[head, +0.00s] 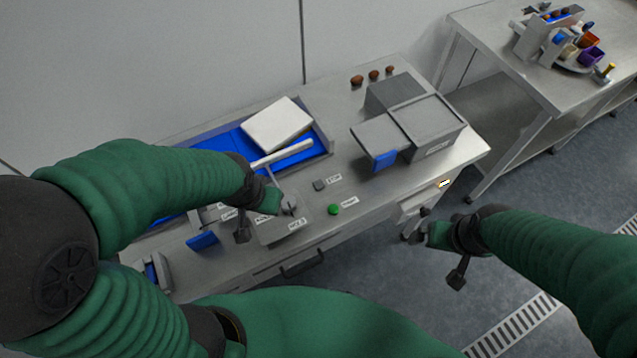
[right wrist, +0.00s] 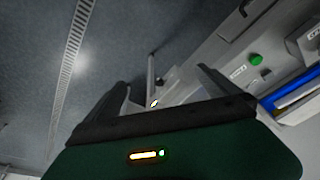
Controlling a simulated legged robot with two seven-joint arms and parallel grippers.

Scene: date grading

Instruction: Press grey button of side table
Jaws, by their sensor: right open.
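The grey button (head: 319,185) is a small dark grey square on the steel table (head: 345,240), beside a white label. A round green button (head: 334,209) sits just in front of it and also shows in the right wrist view (right wrist: 257,60). My left gripper (head: 257,217) is over the table, left of both buttons, near a grey box with a knob (head: 289,205). Its fingers look spread, with nothing seen between them. My right gripper (head: 440,258) is open and empty beyond the table's front edge, right of the buttons; its spread fingers show in the right wrist view (right wrist: 163,88).
A blue tray (head: 318,157) with a white block (head: 277,124) lies behind my left gripper. A grey box (head: 432,120) with a blue flap stands at the right. Another table (head: 480,35) stands at the far right.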

